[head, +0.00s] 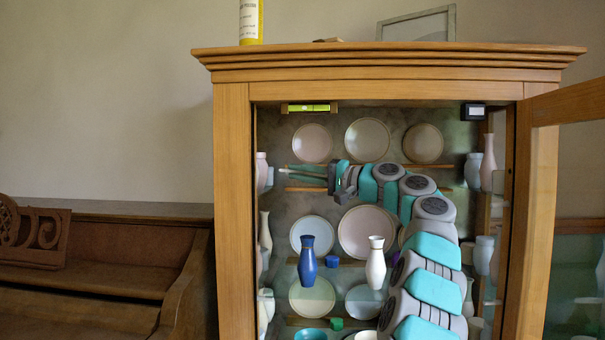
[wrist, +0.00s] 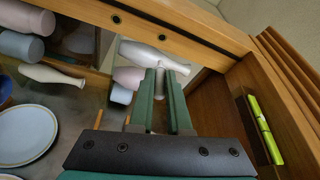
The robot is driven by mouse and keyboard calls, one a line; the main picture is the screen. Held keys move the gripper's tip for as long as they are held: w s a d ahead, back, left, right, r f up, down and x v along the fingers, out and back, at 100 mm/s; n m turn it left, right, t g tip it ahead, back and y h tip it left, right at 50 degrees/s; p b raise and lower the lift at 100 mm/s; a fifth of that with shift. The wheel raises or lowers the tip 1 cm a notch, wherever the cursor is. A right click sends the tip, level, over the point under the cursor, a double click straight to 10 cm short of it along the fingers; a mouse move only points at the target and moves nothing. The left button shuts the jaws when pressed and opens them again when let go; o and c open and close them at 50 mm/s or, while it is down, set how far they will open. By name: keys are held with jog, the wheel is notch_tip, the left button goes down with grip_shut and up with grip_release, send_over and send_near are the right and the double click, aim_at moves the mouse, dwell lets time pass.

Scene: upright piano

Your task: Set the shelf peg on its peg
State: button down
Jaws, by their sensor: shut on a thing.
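My gripper (head: 288,172) reaches into the open wooden cabinet (head: 231,200) at upper shelf height, its green fingers pointing left. In the wrist view my gripper (wrist: 164,75) shows two close, nearly parallel fingers with a narrow gap. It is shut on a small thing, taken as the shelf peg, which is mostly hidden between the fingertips. Beyond the tips are a pale vase (wrist: 140,53) and a wooden upright (wrist: 185,48) with dark round spots. I cannot tell whether the peg touches the upright.
Plates (head: 367,140) line the cabinet back. A blue vase (head: 307,262) and a white vase (head: 376,265) stand below my arm. A yellow-green level (head: 308,107) sits above the plates. The glass door (head: 541,170) stands open at right. Free room inside is narrow.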

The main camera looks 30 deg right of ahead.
jog(key=shift+w+a, duration=0.45)
jog(key=shift+a, duration=0.25)
jog(key=shift+w+a, duration=0.5)
jog(key=shift+a, duration=0.25)
jog(key=shift+w+a, duration=0.45)
jog(key=shift+a, duration=0.25)
jog(key=shift+r, duration=0.1)
dwell(0.5)
jog(key=shift+w+a+p, duration=0.35)
jog(key=shift+w+a, duration=0.05)
jog(key=shift+a, duration=0.2)
jog(key=shift+w+a+p, duration=0.35)
jog(key=shift+w+a, duration=0.05)
jog(key=shift+a, duration=0.2)
dwell(3.0)
jog(key=c, duration=0.8)
grip_release()
